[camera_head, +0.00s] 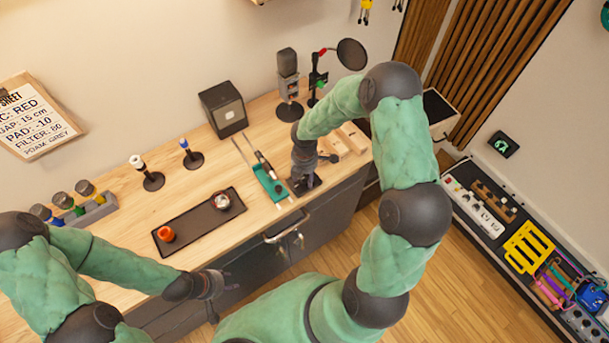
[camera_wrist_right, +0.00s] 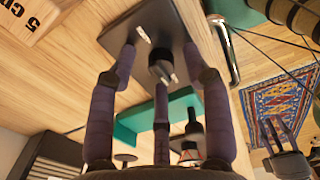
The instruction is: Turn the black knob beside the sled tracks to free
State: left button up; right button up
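The black knob (camera_wrist_right: 162,70) sits on a dark square plate (camera_wrist_right: 150,30) in the right wrist view, with a small pale mark beside it. My right gripper (camera_wrist_right: 162,62) is open, its fingers spread around the knob with visible gaps at the sides. In the head view my right gripper (camera_head: 304,182) points down at the counter's front edge and hides the knob. The sled tracks (camera_head: 243,152) run just left of it, with a green sled (camera_head: 270,184) at their near end. My left gripper (camera_head: 214,284) hangs empty and open in front of the counter.
A dark tray (camera_head: 190,228) with an orange item and a small round item lies left of the sled. Wooden blocks (camera_head: 350,138) lie right of the gripper. Drawer handles face the front.

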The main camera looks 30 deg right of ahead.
aim_at(305, 177)
notch_tip(305, 177, up, 12)
dwell(0.6)
dwell(0.5)
